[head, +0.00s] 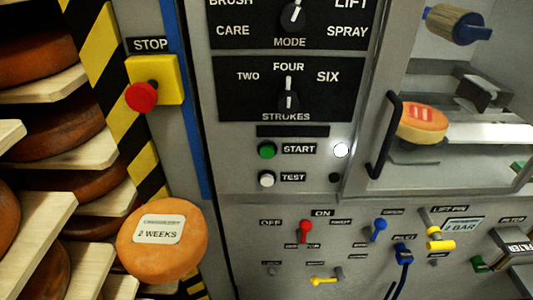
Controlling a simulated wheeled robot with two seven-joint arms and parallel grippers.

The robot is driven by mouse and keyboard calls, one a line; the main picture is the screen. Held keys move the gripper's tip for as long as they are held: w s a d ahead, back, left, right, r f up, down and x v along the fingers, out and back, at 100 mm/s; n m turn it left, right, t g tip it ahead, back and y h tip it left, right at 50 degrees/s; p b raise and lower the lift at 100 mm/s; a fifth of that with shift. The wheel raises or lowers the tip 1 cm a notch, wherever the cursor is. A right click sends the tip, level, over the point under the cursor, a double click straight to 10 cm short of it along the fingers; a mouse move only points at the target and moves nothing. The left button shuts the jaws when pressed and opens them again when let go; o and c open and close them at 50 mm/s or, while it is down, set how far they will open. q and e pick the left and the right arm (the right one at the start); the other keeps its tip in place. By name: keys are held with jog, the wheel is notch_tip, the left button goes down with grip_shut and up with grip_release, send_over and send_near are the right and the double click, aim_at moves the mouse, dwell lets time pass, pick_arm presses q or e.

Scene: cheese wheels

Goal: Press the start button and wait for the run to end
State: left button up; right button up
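The green START button (267,150) is on the grey control panel (235,185), left of its START label. A white TEST button (267,179) sits just below it. To the right of the START label a round lamp (341,150) looks bright white. A smaller lamp (334,178) below it is dark. The STROKES knob (288,103) points up to FOUR. The MODE knob (293,16) is partly cut off by the top edge. Neither of my grippers is in view, and nothing covers the START button.
A red STOP button (141,97) on a yellow box is at left. An orange cheese wheel labelled 2 WEEKS (162,258) is below it, near shelves of cheese (62,138). A dark handle (383,135) and another cheese (424,124) are right. Several coloured valves (379,229) line the lower panel.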

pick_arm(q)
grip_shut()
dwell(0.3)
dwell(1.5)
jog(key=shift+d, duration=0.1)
